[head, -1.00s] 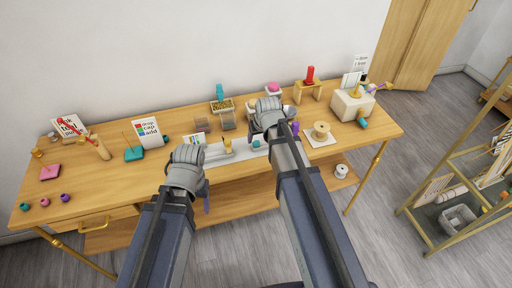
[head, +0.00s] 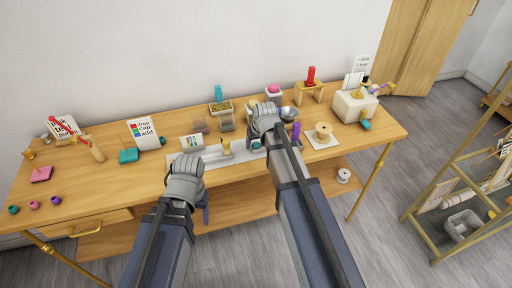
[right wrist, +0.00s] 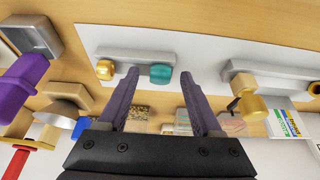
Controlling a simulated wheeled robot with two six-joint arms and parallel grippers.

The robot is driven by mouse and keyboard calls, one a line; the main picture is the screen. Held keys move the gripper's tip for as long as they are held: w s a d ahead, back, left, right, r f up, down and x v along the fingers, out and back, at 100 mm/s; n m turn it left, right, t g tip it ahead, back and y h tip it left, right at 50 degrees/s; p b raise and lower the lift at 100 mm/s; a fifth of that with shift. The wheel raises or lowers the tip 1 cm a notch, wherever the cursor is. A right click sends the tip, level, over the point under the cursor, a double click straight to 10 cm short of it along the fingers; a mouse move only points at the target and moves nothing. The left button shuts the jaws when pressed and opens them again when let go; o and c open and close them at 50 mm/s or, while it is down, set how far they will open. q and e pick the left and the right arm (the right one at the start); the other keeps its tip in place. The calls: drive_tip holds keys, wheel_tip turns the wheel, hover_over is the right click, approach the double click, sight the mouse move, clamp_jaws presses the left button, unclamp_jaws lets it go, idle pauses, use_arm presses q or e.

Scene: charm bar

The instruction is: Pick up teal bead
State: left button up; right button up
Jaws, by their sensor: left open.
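Another teal bead (head: 14,209) lies on the table at the far left. My left gripper (head: 206,208) is in front of the table edge, open, with its fingers mostly hidden by the wrist.
Purple and pink beads lie at the table's left. Clear boxes, a small card (head: 192,142) and a cream block (head: 355,107) are also on the table.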

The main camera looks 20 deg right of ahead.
sight(256, 145)
clamp_jaws()
idle(0.3)
use_arm(q)
drive_tip(key=shift+r, duration=0.15)
use_arm(e)
drive_tip(key=shift+r, duration=0.15)
use_arm(q)
wheel_tip(256, 145, up, 10)
drive_tip(key=p, duration=1)
use_arm(e)
wheel_tip(256, 145, up, 10)
use_arm(q)
drive_tip(key=shift+f, duration=0.2)
